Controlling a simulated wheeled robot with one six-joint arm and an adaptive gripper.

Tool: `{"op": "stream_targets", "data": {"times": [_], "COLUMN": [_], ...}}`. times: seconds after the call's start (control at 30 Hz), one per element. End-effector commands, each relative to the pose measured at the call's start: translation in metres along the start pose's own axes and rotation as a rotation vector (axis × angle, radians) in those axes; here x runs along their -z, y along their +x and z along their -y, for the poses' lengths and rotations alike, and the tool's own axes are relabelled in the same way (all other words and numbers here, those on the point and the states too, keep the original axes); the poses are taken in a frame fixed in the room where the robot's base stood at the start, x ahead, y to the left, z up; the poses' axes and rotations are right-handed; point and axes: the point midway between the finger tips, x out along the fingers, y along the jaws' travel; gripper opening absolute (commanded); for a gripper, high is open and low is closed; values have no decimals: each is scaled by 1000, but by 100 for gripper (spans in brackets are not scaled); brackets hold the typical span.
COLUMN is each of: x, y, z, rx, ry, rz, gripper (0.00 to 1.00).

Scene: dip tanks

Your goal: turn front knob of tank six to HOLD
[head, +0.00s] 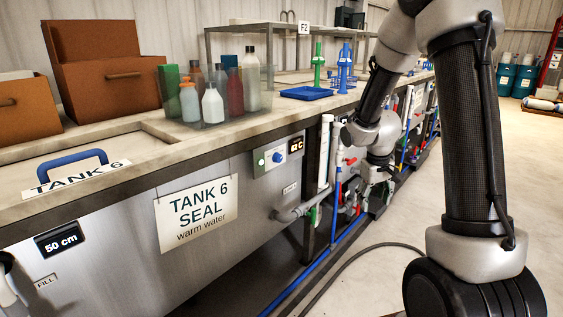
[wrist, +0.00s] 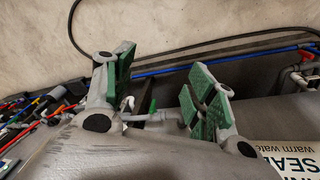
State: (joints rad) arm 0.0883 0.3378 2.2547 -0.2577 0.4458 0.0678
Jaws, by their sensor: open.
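The front of tank six (head: 120,240) is a grey metal wall with a sign (head: 197,213) reading "TANK 6 SEAL warm water". At its upper right is a pale control panel (head: 268,168) with a small blue knob (head: 279,157) and a display (head: 296,146) that seems to read 62 C. The knob's setting is too small to read. My gripper (head: 376,188) is to the right of the panel, apart from the knob. In the wrist view my gripper (wrist: 162,88) is open and empty, its green pads wide apart. The knob does not show there; the sign (wrist: 290,160) does.
Pipes and hoses (head: 335,185) run along the tank fronts near my gripper. A clear bin of bottles (head: 220,95) and a blue tray (head: 306,93) stand on the counter. A black hose (head: 345,262) lies on the floor. The floor (head: 375,275) is otherwise mostly open.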

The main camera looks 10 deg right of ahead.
Motion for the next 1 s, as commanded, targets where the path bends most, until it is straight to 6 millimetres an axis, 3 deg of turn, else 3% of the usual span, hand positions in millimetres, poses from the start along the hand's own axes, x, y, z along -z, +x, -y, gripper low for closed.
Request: {"op": "stream_targets", "data": {"times": [0.03, 0.2, 0.3, 0.4, 0.47, 0.53, 0.6, 0.7, 0.83, 1.0], "x": [22, 111, 167, 222, 252, 283, 306, 315, 315, 329], "y": [30, 124, 173, 194, 184, 152, 106, 63, 37, 33], "z": [-1, 13, 37, 73, 94, 114, 127, 140, 145, 155], "rx": [2, 51, 132, 262, 353, 458, 554, 673, 757, 778], "ry": [-16, -77, -112, -140, -153, -168, -181, -184, -164, -151], "rz": [-29, -248, -435, -669, -817, -988, -1141, -1278, -1357, -1365], "gripper": [56, 56, 56, 56, 56, 56, 56, 56, 56, 56]}}
